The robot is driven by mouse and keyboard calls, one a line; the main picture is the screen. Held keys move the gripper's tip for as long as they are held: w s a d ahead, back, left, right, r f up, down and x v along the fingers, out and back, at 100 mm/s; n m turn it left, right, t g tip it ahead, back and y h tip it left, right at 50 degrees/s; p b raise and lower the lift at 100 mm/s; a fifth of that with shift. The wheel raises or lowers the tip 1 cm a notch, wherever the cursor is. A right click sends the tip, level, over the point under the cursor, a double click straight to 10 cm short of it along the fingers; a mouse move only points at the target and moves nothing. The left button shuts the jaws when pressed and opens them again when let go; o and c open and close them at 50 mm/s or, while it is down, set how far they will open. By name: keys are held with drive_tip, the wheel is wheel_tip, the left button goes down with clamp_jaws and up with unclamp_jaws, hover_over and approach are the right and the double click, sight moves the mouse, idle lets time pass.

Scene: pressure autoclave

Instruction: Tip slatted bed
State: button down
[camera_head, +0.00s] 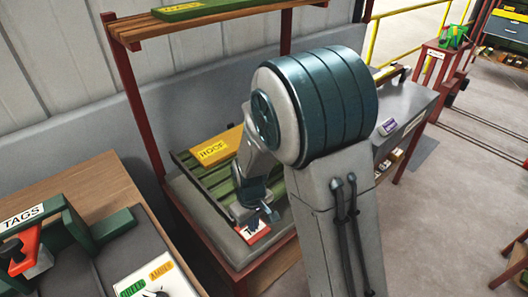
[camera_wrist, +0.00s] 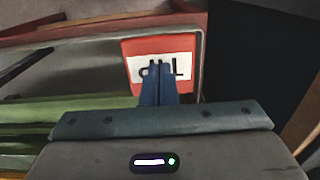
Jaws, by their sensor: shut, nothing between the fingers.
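The slatted bed (camera_head: 222,188) has green slats and lies in a grey-rimmed tray on a red-framed stand. Its slats also show at the left of the wrist view (camera_wrist: 60,112). A yellow block marked ROOF (camera_head: 213,150) rests on its far part. A red plate with a white label (camera_head: 253,231) is at the bed's near edge; in the wrist view the plate (camera_wrist: 188,48) reads TIP upside down. My gripper (camera_head: 271,216) is shut and empty. In the wrist view its blue fingers (camera_wrist: 157,72) overlap the plate's label; whether they touch it, I cannot tell.
A wooden shelf (camera_head: 160,30) with a green board stands above the bed. A wooden table (camera_head: 90,185) with a TAGS holder (camera_head: 25,215) is at the left. A grey counter (camera_head: 405,105) is at the right. Open floor (camera_head: 455,180) lies further right.

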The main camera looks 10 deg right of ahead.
sight(254, 234)
drive_tip(key=shift+f+b, duration=2.4)
drive_tip(key=shift+f, duration=0.6)
drive_tip(key=shift+r+p, duration=3.85)
drive_tip(key=shift+r, duration=1.25)
drive_tip(key=shift+r, duration=0.1)
drive_tip(key=shift+d+r, duration=0.2)
drive_tip(key=shift+r, duration=0.1)
drive_tip(key=s+d+r+m+t, duration=0.1)
drive_tip(key=s+d+r+m, duration=0.2)
drive_tip(key=s+d+r, duration=0.2)
drive_tip(key=s+d+r+m+t, duration=0.2)
drive_tip(key=s+d+r, duration=0.4)
drive_tip(key=r, duration=0.5)
drive_tip(key=shift+s+d+r+m, duration=0.2)
drive_tip(key=shift+s+d+m, duration=0.1)
drive_tip(key=shift+s+m, duration=0.55)
